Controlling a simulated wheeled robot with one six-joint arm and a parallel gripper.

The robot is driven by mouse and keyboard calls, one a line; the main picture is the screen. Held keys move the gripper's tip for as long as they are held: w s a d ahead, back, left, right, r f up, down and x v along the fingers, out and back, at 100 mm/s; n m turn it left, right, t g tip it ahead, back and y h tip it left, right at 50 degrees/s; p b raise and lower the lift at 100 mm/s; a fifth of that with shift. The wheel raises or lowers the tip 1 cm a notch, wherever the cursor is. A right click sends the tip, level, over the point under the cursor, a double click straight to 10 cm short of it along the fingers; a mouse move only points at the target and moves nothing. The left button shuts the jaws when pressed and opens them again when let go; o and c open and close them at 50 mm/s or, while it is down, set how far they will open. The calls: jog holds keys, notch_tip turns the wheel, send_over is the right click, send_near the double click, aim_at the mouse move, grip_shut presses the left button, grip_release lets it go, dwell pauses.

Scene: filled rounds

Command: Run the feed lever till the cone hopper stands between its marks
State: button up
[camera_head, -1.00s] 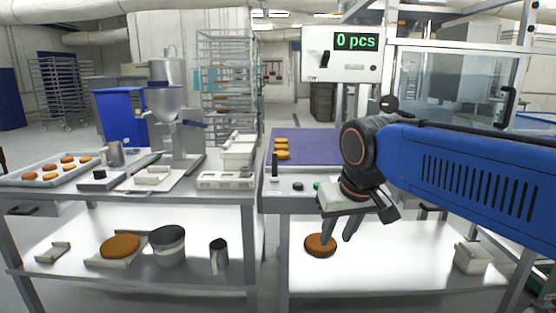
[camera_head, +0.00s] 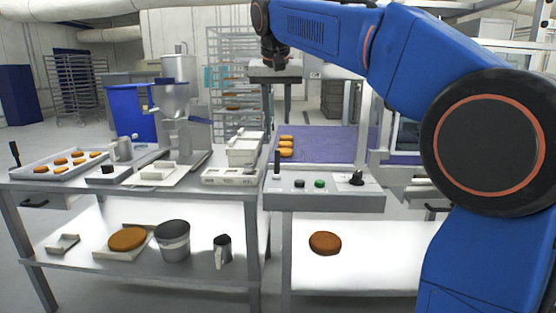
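The cone hopper (camera_head: 172,97) is a grey metal funnel on the filling machine (camera_head: 184,140) at the left bench; its level and marks are too small to read. An upright black-handled lever (camera_head: 277,163) stands at the left end of the conveyor's front panel (camera_head: 330,203); I cannot tell for sure that it is the feed lever. My gripper (camera_head: 278,112) hangs high above and behind that lever in the picture, fingers pointing down and apart, with nothing visible between them. It does not touch the lever.
The purple belt (camera_head: 335,145) carries several buns. The panel has a black button, a green button (camera_head: 320,184) and a dark knob (camera_head: 356,179). A tray of buns (camera_head: 60,172) and white boxes crowd the left bench. My arm blocks the right side and the counter display.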

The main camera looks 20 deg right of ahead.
aim_at(277, 155)
jog(key=x, duration=1.7)
jog(key=shift+w, duration=0.35)
jog(key=shift+c, duration=0.4)
grip_shut()
